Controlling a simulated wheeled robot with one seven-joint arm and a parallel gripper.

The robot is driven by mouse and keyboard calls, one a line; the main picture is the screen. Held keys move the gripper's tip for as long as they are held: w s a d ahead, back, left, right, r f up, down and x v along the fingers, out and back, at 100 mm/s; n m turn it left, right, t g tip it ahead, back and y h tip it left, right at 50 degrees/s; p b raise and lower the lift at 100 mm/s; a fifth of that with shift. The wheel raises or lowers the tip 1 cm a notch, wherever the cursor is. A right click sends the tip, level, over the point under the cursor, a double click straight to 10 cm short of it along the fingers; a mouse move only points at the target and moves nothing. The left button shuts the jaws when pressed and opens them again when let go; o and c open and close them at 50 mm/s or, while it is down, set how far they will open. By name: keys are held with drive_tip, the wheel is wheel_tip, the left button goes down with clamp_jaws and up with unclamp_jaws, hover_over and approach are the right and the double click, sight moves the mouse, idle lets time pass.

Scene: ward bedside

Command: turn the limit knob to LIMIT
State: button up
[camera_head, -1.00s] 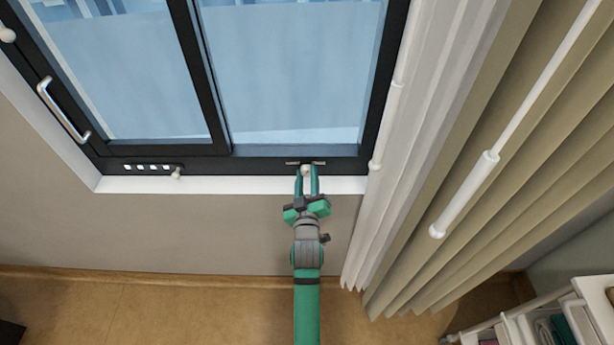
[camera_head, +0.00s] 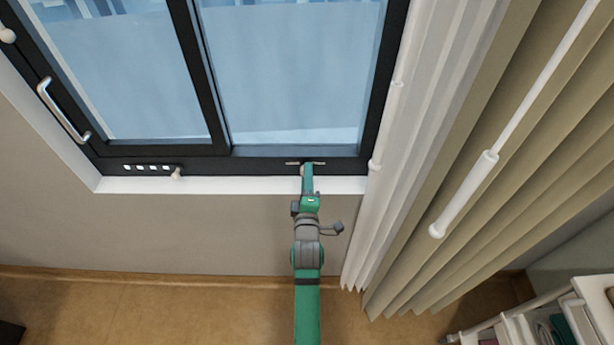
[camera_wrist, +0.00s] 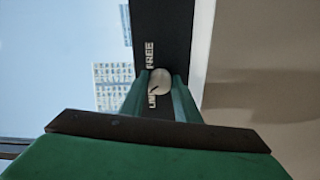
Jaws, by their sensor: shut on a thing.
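The limit knob (camera_wrist: 161,79) is a small pale round knob on the dark lower window frame (camera_head: 250,165). In the wrist view it sits between the words FREE (camera_wrist: 149,53) and LIMIT (camera_wrist: 151,98), the latter partly covered. A short dark mark shows on the knob's lower left, on the LIMIT side; its exact angle is hard to read. My gripper (camera_head: 308,175) is shut on the knob, one green finger on each side. In the head view the fingers are turned nearly edge-on and hide most of the knob.
A white sill (camera_head: 230,185) runs just below the frame. A pale curtain (camera_head: 400,150) hangs close to the right of my gripper. A small pale knob (camera_head: 176,173) beside white marks and a pull handle (camera_head: 63,110) are on the frame to the left.

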drive_tip(key=shift+w+n, duration=0.1)
drive_tip(key=shift+n, duration=0.7)
drive_tip(key=shift+d, duration=0.15)
drive_tip(key=o, duration=1)
drive_tip(key=shift+o, duration=0.2)
drive_tip(key=shift+a, duration=0.2)
drive_tip(key=shift+s, duration=0.2)
drive_tip(key=s, duration=1)
drive_tip(key=shift+s, duration=0.3)
